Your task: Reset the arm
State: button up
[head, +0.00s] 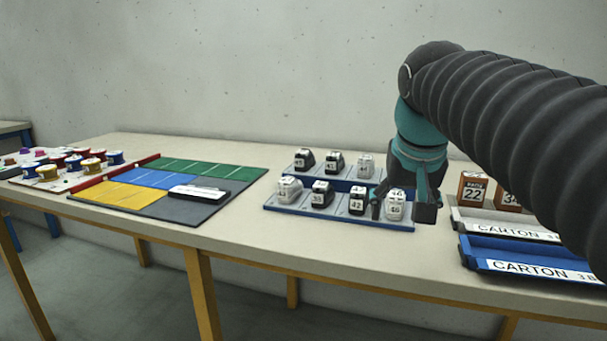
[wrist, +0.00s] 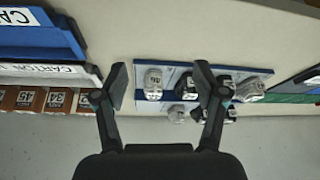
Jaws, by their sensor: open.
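My gripper (head: 402,205) is at the right end of the shoe rack (head: 300,212) in the head view, with its fingers pointing down. Its two fingers stand wide apart in the wrist view (wrist: 160,83), with nothing held between them. A white shoe (head: 395,205) shows between the fingers in the head view; it appears to stand on the rack. In the wrist view the rack's shoes lie beyond the fingers, and a grey-white shoe (wrist: 153,83) shows in the gap. My gripper hides part of the rack's right end.
Blue (head: 530,260) and pale (head: 500,222) carton trays stand right of the rack, with orange numbered boxes (head: 473,188) behind. A coloured mat (head: 140,195) with a white-topped dark object (head: 198,193) lies left. Spools (head: 92,167) stand at far left. The table between mat and rack is clear.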

jog(key=s+f, duration=0.7)
jog(key=f, duration=0.3)
jog(key=s+f+n, duration=0.1)
jog(key=s+f, duration=0.6)
jog(key=f, duration=0.2)
jog(key=shift+s+f+n+t+y, duration=0.3)
jog(key=shift+s+f, duration=0.05)
jog(key=shift+d, duration=0.1)
